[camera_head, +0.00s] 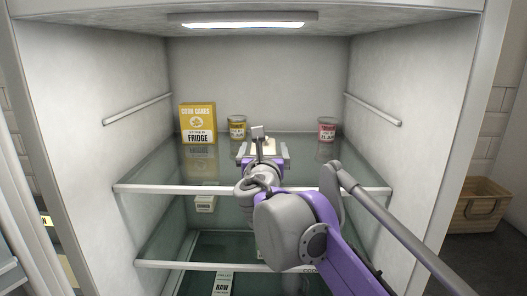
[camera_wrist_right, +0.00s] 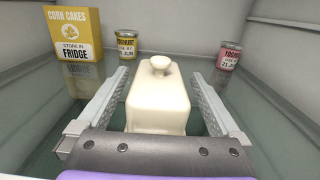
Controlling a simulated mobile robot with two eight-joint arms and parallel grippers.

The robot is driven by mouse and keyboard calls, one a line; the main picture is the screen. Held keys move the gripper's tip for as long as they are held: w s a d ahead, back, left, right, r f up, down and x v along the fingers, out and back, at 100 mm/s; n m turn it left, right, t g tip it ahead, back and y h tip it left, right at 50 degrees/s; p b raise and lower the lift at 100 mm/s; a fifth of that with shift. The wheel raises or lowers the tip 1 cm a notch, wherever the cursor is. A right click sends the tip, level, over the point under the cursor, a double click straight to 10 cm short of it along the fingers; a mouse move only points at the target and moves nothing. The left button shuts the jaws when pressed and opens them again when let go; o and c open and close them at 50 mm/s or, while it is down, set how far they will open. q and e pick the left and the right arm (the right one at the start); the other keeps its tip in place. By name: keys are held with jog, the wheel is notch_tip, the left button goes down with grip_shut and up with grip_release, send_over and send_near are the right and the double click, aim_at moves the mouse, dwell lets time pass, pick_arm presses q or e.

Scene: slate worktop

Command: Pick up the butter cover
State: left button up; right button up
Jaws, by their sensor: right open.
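The butter cover (camera_wrist_right: 157,98), a cream-coloured lid with a round knob on top, stands upright on the upper glass shelf of the fridge. My right gripper (camera_wrist_right: 163,95) is open, with one finger on each side of the cover. Small gaps show between the fingers and the cover's sides in the right wrist view. In the head view the right gripper (camera_head: 263,151) and arm hide much of the cover (camera_head: 270,146). A dish under the cover cannot be made out. My left gripper is not in view.
A yellow corn cakes box (camera_head: 198,123), a yellow-labelled jar (camera_head: 237,127) and a red-labelled jar (camera_head: 327,129) stand farther back on the glass shelf (camera_head: 150,178). Fridge walls close in both sides. A wooden crate (camera_head: 480,205) is outside right.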

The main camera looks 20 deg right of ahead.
jog(key=shift+x, duration=0.95)
jog(key=shift+c, duration=0.3)
jog(key=c, duration=1.3)
jog(key=shift+c, duration=0.2)
